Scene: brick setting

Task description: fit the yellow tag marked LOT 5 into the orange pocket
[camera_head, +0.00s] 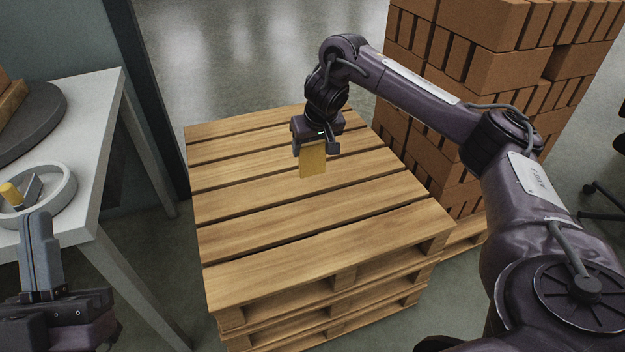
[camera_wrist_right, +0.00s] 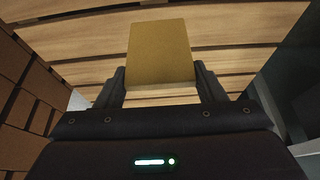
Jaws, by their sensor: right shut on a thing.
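My right gripper (camera_head: 316,147) is shut on a flat yellow tag (camera_head: 313,162), which hangs below the jaws above the wooden pallet stack. In the right wrist view the yellow tag (camera_wrist_right: 161,52) stands out between the two fingers, showing a plain face. No LOT 5 marking is readable on it. My left gripper (camera_head: 41,222) is at the lower left, beside the white table; its fingers overlap from this angle, so I cannot tell whether it is open. No orange pocket can be made out in either view.
The pallet stack (camera_head: 330,215) has a bare slatted top. A tall brick stack (camera_head: 480,60) stands behind my right arm. The white table (camera_head: 95,110) at left carries a dark round disc (camera_head: 40,125) with bricks and a grey ring (camera_head: 65,190) around a yellow-ended object (camera_head: 12,193).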

